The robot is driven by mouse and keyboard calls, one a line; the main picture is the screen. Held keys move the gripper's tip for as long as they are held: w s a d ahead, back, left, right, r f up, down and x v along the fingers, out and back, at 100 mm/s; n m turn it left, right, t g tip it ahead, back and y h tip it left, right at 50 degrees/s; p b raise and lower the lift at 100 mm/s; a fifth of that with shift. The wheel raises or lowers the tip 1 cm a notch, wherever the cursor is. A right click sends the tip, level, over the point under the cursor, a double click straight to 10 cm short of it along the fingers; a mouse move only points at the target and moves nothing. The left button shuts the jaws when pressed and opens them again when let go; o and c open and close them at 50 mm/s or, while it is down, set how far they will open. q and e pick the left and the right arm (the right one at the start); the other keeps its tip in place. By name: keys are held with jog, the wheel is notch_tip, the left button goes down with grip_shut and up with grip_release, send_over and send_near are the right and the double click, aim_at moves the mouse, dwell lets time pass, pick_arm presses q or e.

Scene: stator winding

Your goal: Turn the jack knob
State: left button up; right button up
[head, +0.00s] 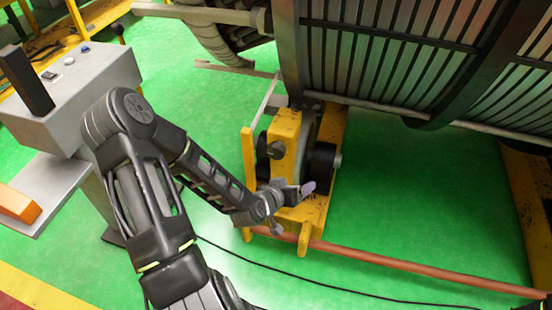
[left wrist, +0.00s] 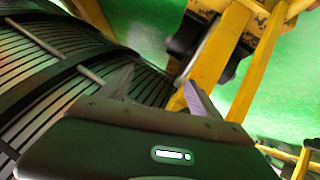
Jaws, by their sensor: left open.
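The yellow jack (head: 285,130) stands on the green floor under the large slatted stator (head: 390,45). I cannot tell which is the jack knob. My left gripper (head: 298,189) is at the lower front of the jack, below the dark knob. In the left wrist view my left gripper (left wrist: 158,82) is open and empty, its fingers apart, one grey and one purplish. The yellow frame (left wrist: 215,60) is just beyond the purplish finger; whether they touch is unclear.
An orange-brown rail (head: 400,264) and a black cable (head: 270,272) run along the floor. A grey control box (head: 75,85) stands at the left. Another yellow support (head: 530,190) is at the right. Open green floor (head: 430,190) lies between the supports.

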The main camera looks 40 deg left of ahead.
aim_at(275, 153)
pick_arm(q)
jog(key=a+r+t+y, duration=0.1)
jog(key=a+r+y, duration=0.2)
jog(key=a, duration=0.7)
jog(key=shift+r+t+b, duration=0.4)
jog(key=shift+r, duration=0.25)
pick_arm(e)
jog(key=shift+f, duration=0.8)
pick_arm(q)
jog(key=x, duration=0.7)
jog(key=shift+w+a+f+b, duration=0.15)
jog(key=shift+w+a+b, duration=0.05)
jog(key=shift+w+b, duration=0.15)
pick_arm(e)
jog(key=shift+f, duration=0.35)
pick_arm(q)
jog(key=c, duration=1.4)
